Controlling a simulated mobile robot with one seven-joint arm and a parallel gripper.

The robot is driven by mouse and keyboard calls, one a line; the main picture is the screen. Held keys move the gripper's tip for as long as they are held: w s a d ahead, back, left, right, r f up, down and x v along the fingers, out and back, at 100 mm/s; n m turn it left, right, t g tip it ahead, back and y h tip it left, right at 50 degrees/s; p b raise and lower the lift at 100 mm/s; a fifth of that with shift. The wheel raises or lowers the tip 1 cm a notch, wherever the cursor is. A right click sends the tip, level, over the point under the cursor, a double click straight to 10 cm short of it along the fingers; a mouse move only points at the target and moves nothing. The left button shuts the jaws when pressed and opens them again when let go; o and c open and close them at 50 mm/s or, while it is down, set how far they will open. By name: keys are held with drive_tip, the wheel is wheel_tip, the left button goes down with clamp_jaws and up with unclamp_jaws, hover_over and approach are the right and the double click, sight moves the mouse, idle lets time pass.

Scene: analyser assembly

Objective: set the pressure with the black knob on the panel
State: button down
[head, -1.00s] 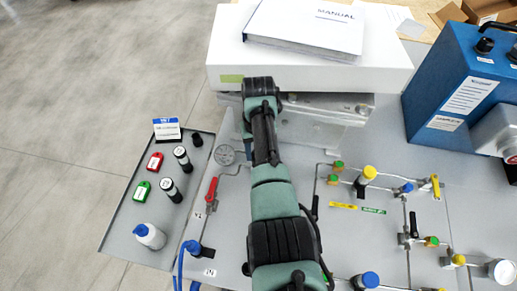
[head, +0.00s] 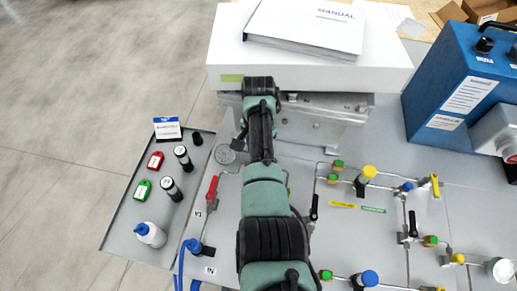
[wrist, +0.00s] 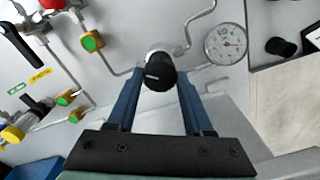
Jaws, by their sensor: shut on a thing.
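The black knob (wrist: 160,72) is on the grey panel (wrist: 215,85) in the wrist view, with a small light mark on its face. My gripper (wrist: 160,80) has its two blue fingers on either side of the knob, shut on it. A round pressure gauge (wrist: 226,43) sits to the right of the knob, joined by tubing. Its needle is too small to read surely.
A white box (head: 300,70) with a manual (head: 305,25) on it stands behind the panel. A red-handled valve (head: 212,188) is left of my arm. Green and yellow fittings (head: 368,174) are to the right. A tray (head: 120,235) of small items lies left.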

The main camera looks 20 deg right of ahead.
drive_tip(key=shift+r+m, duration=0.1)
drive_tip(key=shift+m, duration=0.9)
drive_tip(key=shift+w, duration=0.1)
drive_tip(key=shift+c, duration=1.5)
unclamp_jaws()
wheel_tip(320, 180, up, 13)
drive_tip(key=shift+b, duration=0.3)
